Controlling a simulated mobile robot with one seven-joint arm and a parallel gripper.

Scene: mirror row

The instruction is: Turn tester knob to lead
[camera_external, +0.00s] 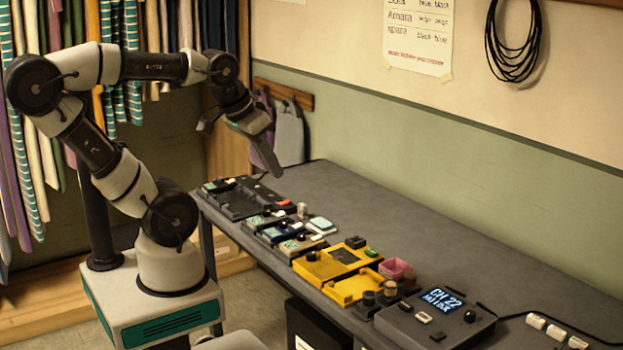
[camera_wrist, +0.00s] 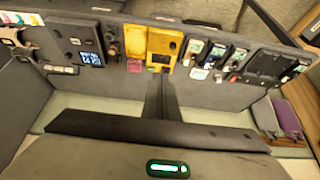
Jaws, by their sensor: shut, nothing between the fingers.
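A yellow device (camera_external: 338,257), which looks like the tester, lies on the bench in the external view. It has a black knob (camera_external: 311,256) on its left part and a small dark window. The knob's pointer and any lead mark are too small to read. The yellow device also shows at the top middle of the wrist view (camera_wrist: 165,42). My gripper (camera_external: 276,172) is shut and empty, above the far end of the bench and well away from the yellow device. Its shut fingers also show in the middle of the wrist view (camera_wrist: 157,88).
A yellow open tray (camera_external: 352,287) and a pink box (camera_external: 397,268) lie beside the yellow device. A grey mixer box (camera_external: 435,312) with a lit screen stands nearer the camera. Small pedals (camera_external: 300,229) and a black pedalboard (camera_external: 240,198) lie farther back. The bench's wall side is clear.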

